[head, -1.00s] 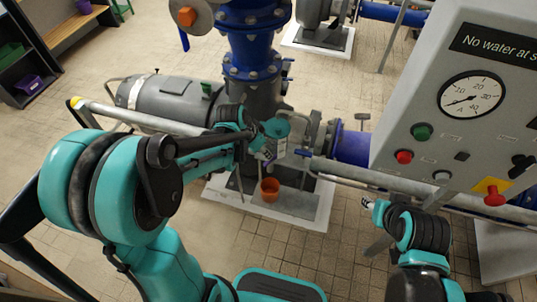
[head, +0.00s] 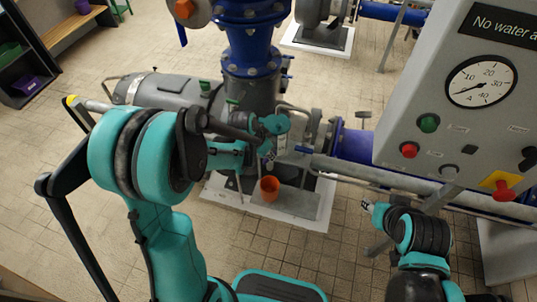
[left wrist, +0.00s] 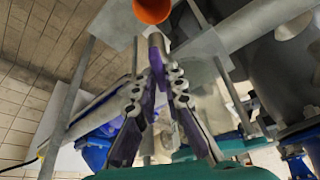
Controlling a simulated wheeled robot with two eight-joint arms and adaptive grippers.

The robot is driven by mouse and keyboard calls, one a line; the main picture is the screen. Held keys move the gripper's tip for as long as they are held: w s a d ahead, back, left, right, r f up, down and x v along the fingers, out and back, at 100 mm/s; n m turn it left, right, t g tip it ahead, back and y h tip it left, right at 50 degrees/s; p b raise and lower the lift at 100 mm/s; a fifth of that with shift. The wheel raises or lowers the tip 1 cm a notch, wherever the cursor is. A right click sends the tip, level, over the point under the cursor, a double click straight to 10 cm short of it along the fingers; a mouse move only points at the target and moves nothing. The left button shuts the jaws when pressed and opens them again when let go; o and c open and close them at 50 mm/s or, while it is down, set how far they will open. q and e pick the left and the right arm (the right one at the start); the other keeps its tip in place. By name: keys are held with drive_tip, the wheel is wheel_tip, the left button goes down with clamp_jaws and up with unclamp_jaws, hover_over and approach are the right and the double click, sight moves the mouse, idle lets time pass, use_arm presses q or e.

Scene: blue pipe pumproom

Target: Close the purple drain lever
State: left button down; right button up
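My left gripper (left wrist: 158,84) shows in the left wrist view, with two jointed fingers apart and a gap between them. A narrow purple piece (left wrist: 158,68) shows between the fingertips, just below a grey pipe end; it may be the drain lever, and I cannot tell whether the fingers touch it. In the head view my left gripper (head: 269,157) is small, in front of the pump casing, above an orange cup (head: 270,188). The lever cannot be made out there. My right gripper (head: 367,205) is low at the right, away from the pump, its opening unclear.
The orange cup also shows at the top of the left wrist view (left wrist: 152,10). A grey control panel (head: 450,130) with gauge and buttons stands at the right. A grey motor (head: 165,98) and blue pipework (head: 252,55) lie behind. Tiled floor is clear in front.

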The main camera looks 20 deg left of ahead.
idle(0.4)
use_arm(q)
drive_tip(key=m, duration=0.2)
drive_tip(key=m+g+h, duration=0.1)
drive_tip(key=m, duration=0.2)
drive_tip(key=shift+w+a+m+g+h, duration=0.1)
drive_tip(key=shift+w+m+g+h, duration=0.05)
drive_tip(key=shift+m+g+h, duration=0.15)
drive_tip(key=m+g, duration=0.2)
drive_tip(key=m, duration=0.3)
drive_tip(key=shift+w+m+b, duration=0.1)
drive_tip(key=shift+m+b, duration=0.2)
drive_tip(key=shift+m, duration=0.1)
drive_tip(key=c, duration=1.6)
unclamp_jaws()
drive_tip(key=v, duration=1.2)
drive_tip(key=shift+w+a, duration=0.2)
drive_tip(key=shift+a, duration=0.1)
